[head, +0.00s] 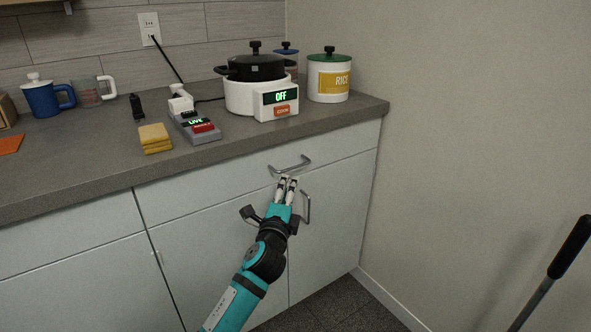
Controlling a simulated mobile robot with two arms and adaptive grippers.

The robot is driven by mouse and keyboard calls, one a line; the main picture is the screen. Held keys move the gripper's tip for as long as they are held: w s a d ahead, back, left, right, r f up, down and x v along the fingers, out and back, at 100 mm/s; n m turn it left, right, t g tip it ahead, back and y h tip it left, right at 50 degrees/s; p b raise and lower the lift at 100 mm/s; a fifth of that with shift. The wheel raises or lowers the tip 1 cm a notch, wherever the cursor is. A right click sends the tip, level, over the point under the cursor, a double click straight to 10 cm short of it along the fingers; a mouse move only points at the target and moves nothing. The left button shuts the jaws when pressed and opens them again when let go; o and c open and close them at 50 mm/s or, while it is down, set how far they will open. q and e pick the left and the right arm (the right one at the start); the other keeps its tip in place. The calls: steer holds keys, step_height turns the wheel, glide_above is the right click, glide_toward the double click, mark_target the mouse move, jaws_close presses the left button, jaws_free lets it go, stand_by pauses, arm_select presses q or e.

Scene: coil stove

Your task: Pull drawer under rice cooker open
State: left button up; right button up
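The drawer (220,185) is a light grey front below the countertop, under the rice cooker (243,98), and it looks shut. Its metal bar handle (297,164) runs nearly level across the front. My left gripper (288,180) is just below the handle, pointing up at it, with a small gap between its two fingers and nothing seen in it. I cannot tell whether the fingertips touch the handle. The white rice cooker has a black pot on top and a display reading OFF. My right gripper is not in view.
A cabinet door handle (308,207) stands upright close to the right of my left gripper. The counter (80,160) holds a rice canister (328,80), a power strip (197,126), yellow sponges (155,138) and mugs. A wall (470,120) closes the right side; a black-gripped pole (570,247) stands there.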

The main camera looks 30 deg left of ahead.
mark_target(296, 167)
arm_select(q)
steer(key=b+x, duration=0.1)
steer(key=x, duration=0.8)
steer(key=shift+w+a, duration=0.1)
steer(key=shift+w, duration=0.1)
steer(key=shift+c, duration=0.4)
jaws_close()
